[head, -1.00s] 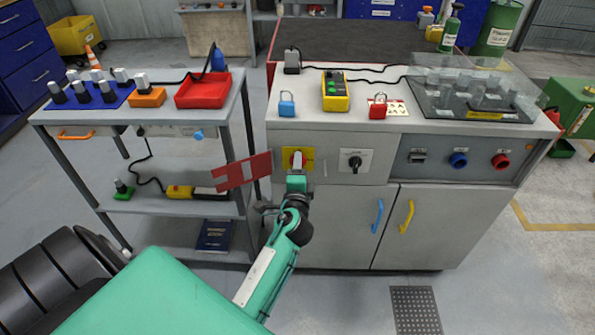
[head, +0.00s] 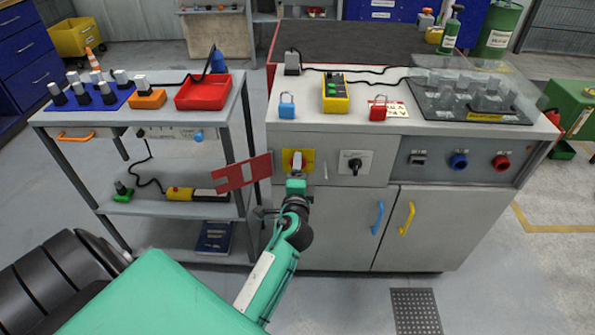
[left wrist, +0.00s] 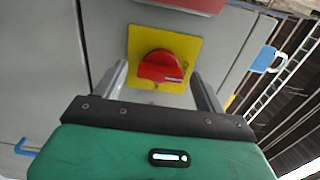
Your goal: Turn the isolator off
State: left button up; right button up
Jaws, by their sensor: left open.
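The isolator is a red rotary knob on a yellow square plate (head: 309,155) on the grey cabinet front. In the left wrist view, the red knob (left wrist: 158,67) sits in the middle of its yellow plate (left wrist: 186,46), its grip bar lying roughly across the picture. My left gripper (head: 297,160) is in front of the isolator and hides part of the knob. In the left wrist view, my left gripper (left wrist: 160,75) is open, one finger on each side of the knob, with visible gaps. Contact cannot be told. My right gripper is out of view.
A red plate with a grey stripe (head: 235,175) is just left of the isolator. A black rotary switch (head: 355,163) is to its right. A blue padlock (head: 287,106) and a red padlock (head: 378,109) stand on the cabinet top. A grey shelf trolley (head: 165,205) stands to the left.

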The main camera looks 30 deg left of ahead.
pick_arm(q)
jog(key=v, duration=0.7)
jog(key=shift+b, duration=0.3)
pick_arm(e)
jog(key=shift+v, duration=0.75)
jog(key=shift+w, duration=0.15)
